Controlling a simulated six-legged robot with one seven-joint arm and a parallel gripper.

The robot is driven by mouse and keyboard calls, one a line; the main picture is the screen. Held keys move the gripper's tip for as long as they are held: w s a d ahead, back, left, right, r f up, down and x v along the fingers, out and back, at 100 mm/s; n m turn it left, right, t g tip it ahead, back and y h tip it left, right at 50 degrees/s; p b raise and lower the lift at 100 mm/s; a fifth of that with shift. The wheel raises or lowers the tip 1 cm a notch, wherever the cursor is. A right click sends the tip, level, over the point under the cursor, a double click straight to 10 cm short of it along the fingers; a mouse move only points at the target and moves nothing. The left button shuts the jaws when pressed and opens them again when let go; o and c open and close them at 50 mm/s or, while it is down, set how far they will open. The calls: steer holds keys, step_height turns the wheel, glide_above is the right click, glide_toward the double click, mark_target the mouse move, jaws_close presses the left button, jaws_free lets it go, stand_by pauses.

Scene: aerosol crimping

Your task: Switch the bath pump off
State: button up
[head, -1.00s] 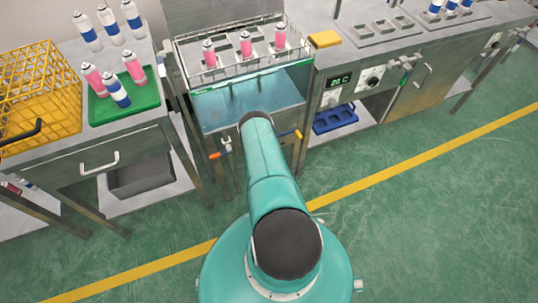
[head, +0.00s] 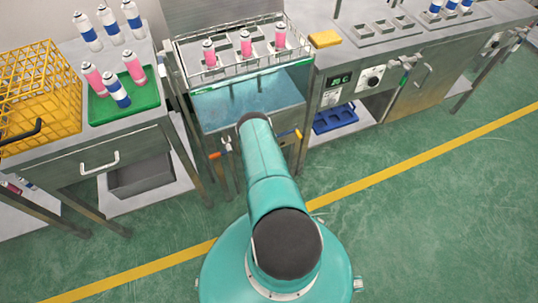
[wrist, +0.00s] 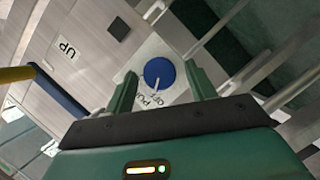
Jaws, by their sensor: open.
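A round blue knob (wrist: 158,72) with a white pointer sits on a pale label plate (wrist: 148,50) in the wrist view. The lettering beside it partly reads "PU" and "OFF"; the rest is hidden. The pointer slants toward the lettering. My gripper (wrist: 161,80) is open, with its two green fingers on either side of the knob; I cannot tell whether they touch it. In the head view, the water bath (head: 250,98) is in front of my arm, its water pale and rippled. The knob and my gripper are hidden there.
A wire rack (head: 222,72) with pink cans stands over the bath. An orange-tipped handle (head: 214,156) and a yellow-tipped one (head: 298,134) flank my arm. A blue-and-yellow bar (wrist: 55,90) lies left in the wrist view. Green floor (head: 440,200) is clear at right.

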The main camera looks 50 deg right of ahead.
steer(key=v, duration=1.3)
steer(key=shift+s+a, duration=0.15)
steer(key=shift+s, duration=0.1)
steer(key=shift+a, duration=0.1)
